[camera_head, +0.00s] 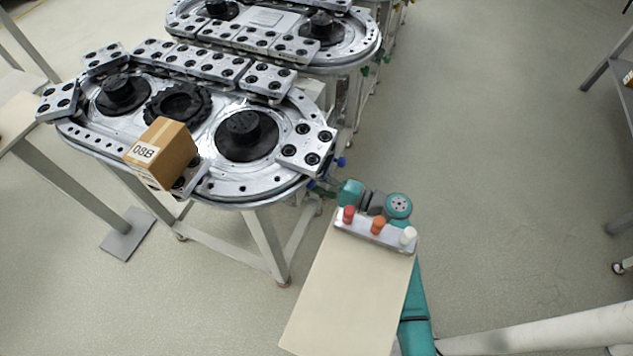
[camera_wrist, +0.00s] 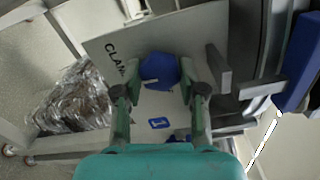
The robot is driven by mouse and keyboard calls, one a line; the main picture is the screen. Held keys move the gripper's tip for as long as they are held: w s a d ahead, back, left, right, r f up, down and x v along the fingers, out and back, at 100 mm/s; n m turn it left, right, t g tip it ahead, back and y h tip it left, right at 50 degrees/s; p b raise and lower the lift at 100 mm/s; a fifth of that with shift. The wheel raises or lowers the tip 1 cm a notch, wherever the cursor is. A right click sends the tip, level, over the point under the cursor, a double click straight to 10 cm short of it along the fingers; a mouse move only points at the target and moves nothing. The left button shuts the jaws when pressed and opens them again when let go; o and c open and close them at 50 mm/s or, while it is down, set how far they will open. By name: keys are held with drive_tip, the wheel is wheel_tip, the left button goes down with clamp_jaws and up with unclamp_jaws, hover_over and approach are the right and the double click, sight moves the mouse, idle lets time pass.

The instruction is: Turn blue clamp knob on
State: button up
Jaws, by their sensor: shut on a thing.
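The blue clamp knob (camera_wrist: 161,69) sits on a light grey panel (camera_wrist: 205,25) with lettering starting "CLAM" in the wrist view. A white mark on the knob lies toward its lower left. My gripper (camera_wrist: 160,80) has one finger on each side of the knob and is shut on it. A blue label with a "1" (camera_wrist: 158,123) is on the panel below the knob. In the head view my teal wrist (camera_head: 351,193) is beside the right end of the near ring track (camera_head: 277,187); the fingertips are hard to make out there.
A cardboard box marked 08B (camera_head: 163,153) rests on the near track's front edge. A second track (camera_head: 345,55) stands behind it. In the wrist view, a plastic-wrapped bundle (camera_wrist: 72,103) is at left and a blue part (camera_wrist: 302,65) at right. Open floor (camera_head: 490,170) lies right.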

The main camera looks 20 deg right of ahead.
drive_tip(key=o, duration=1.1)
drive_tip(key=shift+o, duration=0.2)
drive_tip(key=v, duration=1.2)
